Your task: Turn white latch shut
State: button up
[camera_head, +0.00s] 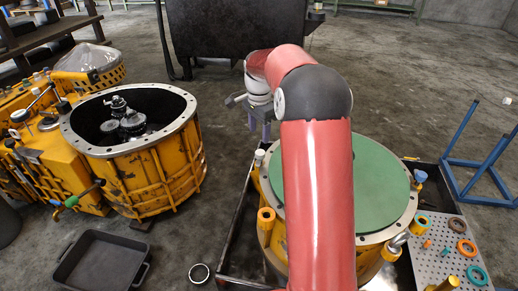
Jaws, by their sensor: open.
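My gripper (259,127) hangs at the end of my red arm, beyond the left rim of the green-topped yellow housing. Its two fingers point down and stand apart with nothing seen between them. A small pale-topped fitting (260,154) sits at the housing's left rim, just below the fingers in the picture. A silvery fitting (394,246) stands at the right rim. I cannot tell for sure which part is the white latch, or whether it is turned. The housing's green round top (375,185) is partly hidden behind my arm.
A yellow open housing (140,170) with gears inside stands at left. A black tray (100,262) lies on the floor. A perforated plate (440,262) with coloured rings is at lower right. A blue stand (465,140) is at right. Floor between the housings is mostly clear.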

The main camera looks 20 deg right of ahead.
aim_at(260, 152)
jog(key=shift+w+d+f+m, duration=0.15)
jog(key=shift+w+f, duration=0.05)
jog(key=shift+f, duration=0.25)
jog(key=shift+w+d+f+m, duration=0.15)
jog(key=shift+w+f, duration=0.05)
jog(key=shift+f, duration=0.2)
notch_tip(260, 152, down, 7)
jog(key=shift+f+b, duration=0.15)
jog(key=shift+b, duration=0.25)
jog(key=c, duration=1)
jog(key=shift+o, duration=0.2)
